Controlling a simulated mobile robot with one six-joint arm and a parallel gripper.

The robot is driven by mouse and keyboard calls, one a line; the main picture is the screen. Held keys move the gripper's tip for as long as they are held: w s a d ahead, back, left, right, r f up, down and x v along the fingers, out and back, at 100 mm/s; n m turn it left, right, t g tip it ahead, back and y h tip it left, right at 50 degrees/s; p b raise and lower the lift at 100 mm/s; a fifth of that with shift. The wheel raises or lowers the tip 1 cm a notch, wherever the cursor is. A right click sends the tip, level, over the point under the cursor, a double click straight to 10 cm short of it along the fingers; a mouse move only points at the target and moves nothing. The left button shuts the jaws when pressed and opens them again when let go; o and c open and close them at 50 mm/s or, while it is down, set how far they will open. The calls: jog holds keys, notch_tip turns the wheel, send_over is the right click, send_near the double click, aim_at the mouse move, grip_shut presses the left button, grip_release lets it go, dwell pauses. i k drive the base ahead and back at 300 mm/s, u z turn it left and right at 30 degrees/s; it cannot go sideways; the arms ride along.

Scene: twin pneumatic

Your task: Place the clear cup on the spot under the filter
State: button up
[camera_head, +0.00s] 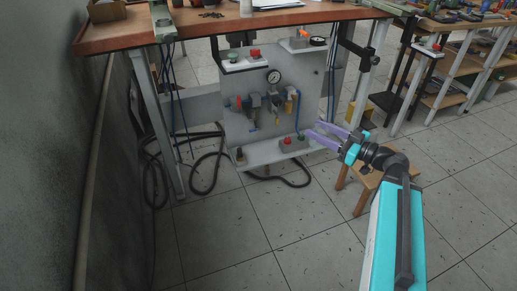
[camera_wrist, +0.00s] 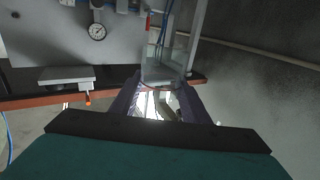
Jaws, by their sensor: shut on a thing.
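My gripper (camera_head: 322,137), with purple fingers, is to the right of the grey pneumatic panel (camera_head: 300,80) in the head view. In the wrist view my gripper (camera_wrist: 160,88) is shut on a clear, see-through thing that looks like the clear cup (camera_wrist: 162,74). The cup is hard to make out in the head view. The filter unit (camera_head: 254,103) is mounted on the panel under a round gauge (camera_head: 273,77), left of my gripper. Below it runs a pale shelf (camera_head: 262,154); the exact spot under the filter is too small to tell.
A blue hose (camera_head: 298,112) hangs by the panel. A wooden stool (camera_head: 360,184) stands below my wrist. The workbench top (camera_head: 125,30) is above the panel; black cables lie on the floor.

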aim_at(256, 148)
jog(key=u, duration=0.05)
jog(key=i, duration=0.4)
jog(key=u, duration=4.2)
jog(key=i, duration=0.1)
jog(key=z, duration=2.4)
jog(key=i, duration=0.45)
jog(key=u, duration=0.1)
